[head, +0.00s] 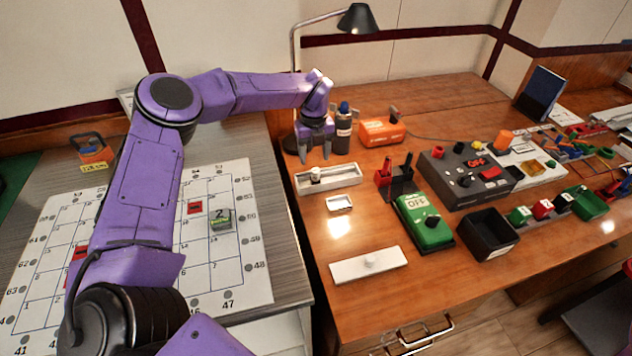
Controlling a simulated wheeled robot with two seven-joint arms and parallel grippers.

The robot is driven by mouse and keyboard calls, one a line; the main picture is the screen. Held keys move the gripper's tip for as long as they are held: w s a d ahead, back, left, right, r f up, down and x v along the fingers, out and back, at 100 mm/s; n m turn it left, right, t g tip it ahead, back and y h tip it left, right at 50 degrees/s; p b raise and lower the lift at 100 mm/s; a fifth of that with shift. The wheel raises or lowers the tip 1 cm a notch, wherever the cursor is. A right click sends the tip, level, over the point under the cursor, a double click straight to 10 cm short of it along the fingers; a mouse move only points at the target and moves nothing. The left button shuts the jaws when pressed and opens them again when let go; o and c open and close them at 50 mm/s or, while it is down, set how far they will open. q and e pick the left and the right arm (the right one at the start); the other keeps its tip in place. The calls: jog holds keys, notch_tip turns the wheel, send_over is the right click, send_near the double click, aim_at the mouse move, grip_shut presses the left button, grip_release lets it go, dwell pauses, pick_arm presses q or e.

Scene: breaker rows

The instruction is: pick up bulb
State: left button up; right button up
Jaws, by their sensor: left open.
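A small pale rounded object, which looks like the bulb (316,174), lies in a shallow white tray (344,181) on the wooden desk. It is too small to make out clearly. My left gripper (316,158) is above the tray's back edge, pointing down, with its fingers apart and nothing seen between them. The fingertips look just behind and above the pale object; I cannot tell the exact gap. My right gripper is out of the picture.
A dark bottle (343,130) stands close to the gripper's right. A small white dish (339,203), a green OFF box (423,221), a black bin (487,234) and a white plate with a knob (368,265) are nearby.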

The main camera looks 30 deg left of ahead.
aim_at(315, 170)
pick_arm(q)
notch_tip(315, 170, down, 8)
jog(key=p, duration=0.2)
jog(key=shift+d+p, duration=0.15)
jog(key=shift+p, duration=0.15)
jog(key=shift+w+f, duration=0.1)
jog(key=shift+f, duration=0.3)
grip_shut()
